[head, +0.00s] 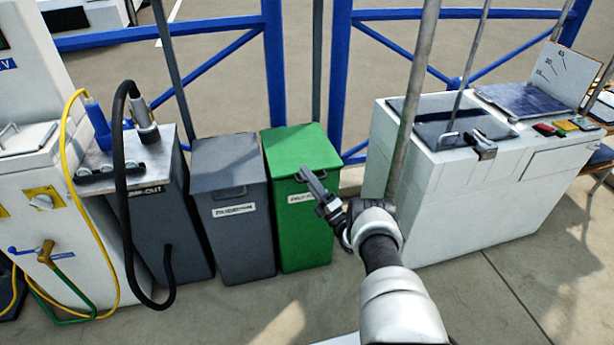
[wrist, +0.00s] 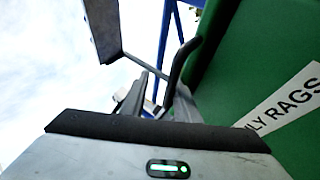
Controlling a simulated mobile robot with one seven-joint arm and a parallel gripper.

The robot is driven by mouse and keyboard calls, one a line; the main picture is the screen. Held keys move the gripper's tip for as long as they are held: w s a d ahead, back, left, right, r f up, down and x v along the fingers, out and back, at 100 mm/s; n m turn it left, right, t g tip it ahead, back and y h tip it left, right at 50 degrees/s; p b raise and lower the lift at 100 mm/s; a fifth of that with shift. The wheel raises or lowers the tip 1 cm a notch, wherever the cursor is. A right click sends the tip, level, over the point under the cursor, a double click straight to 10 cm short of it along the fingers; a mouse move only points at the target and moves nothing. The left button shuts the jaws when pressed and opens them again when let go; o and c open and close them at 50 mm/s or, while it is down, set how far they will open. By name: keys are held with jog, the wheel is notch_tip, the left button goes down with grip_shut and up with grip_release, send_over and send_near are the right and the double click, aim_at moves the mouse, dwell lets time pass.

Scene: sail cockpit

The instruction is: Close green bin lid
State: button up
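The green bin (head: 303,235) stands upright beside a grey bin in the head view. Its green lid (head: 298,147) looks to lie flat across the top; I cannot tell whether a small gap remains. My gripper (head: 312,190) is at the upper front of the bin, near the lid's front edge, and partly covers its label. In the wrist view, the bin's green side (wrist: 260,55) and label (wrist: 285,103) fill the right. A dark curved bar (wrist: 182,70), perhaps the handle, is close to my fingers. The fingers look apart, and I see nothing held.
The grey bin (head: 232,215) stands close on the left, with a dark pump-out cabinet (head: 172,220) and hoses beyond it. A white console (head: 455,195) stands on the right. Blue railings (head: 273,60) run behind. Floor in front of the bins is clear.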

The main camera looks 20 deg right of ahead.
jog(key=shift+f, duration=0.4)
jog(key=shift+s, duration=0.1)
jog(key=o, duration=0.5)
jog(key=p+v, duration=0.1)
jog(key=v, duration=0.6)
jog(key=shift+s+a+f, duration=0.1)
jog(key=shift+s+f, duration=0.05)
jog(key=v, duration=0.8)
jog(key=shift+s+d+p, duration=0.3)
jog(key=shift+d+p, duration=0.05)
jog(key=shift+d, duration=0.05)
jog(key=c, duration=0.5)
jog(key=shift+s+d+f, duration=0.1)
jog(key=shift+s, duration=0.3)
